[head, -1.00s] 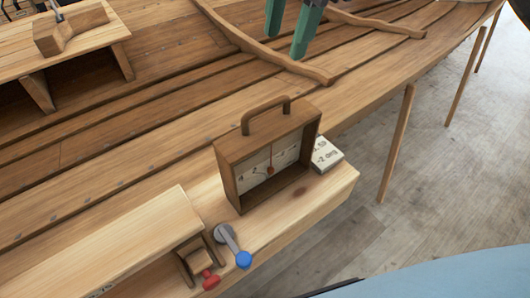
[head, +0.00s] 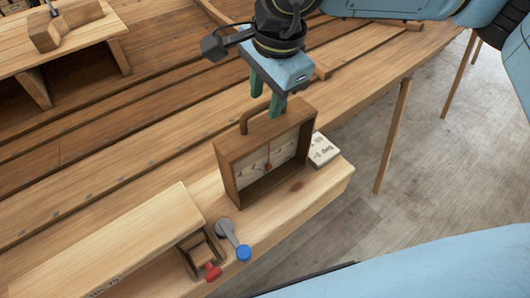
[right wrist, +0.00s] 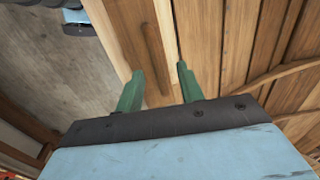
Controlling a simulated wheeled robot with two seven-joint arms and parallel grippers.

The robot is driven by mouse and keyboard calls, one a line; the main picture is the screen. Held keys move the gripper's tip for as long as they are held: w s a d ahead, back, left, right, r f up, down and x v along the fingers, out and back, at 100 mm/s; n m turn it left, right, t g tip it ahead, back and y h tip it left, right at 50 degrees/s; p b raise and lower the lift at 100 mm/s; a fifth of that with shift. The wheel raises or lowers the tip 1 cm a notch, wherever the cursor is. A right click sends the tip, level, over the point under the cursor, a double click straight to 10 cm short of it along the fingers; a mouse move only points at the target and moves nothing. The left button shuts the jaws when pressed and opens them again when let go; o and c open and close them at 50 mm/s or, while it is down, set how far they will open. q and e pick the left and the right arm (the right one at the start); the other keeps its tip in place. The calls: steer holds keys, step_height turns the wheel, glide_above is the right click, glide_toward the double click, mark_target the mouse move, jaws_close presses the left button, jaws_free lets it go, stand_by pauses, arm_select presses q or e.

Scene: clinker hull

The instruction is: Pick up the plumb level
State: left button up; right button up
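The plumb level (head: 240,172) is an upright wooden box with a pale dial, a red pointer and an arched carrying handle on top. It stands on a light wooden plank in the head view. My right gripper (head: 267,95) is just above the level's top at the handle, fingers pointing down and apart. One finger partly hides the handle. In the right wrist view the green fingers (right wrist: 160,88) are spread, and a wooden bar, seemingly the handle (right wrist: 152,50), lies ahead between them. I cannot tell whether they touch it. My left gripper is not in view.
A pale marked block (head: 322,150) sits behind the level's right side. The hull planks (head: 120,130) stretch behind.

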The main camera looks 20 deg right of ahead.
steer(key=shift+f, duration=0.4)
steer(key=shift+c, duration=0.5)
jaws_close()
steer(key=shift+r, duration=0.1)
stand_by(0.5)
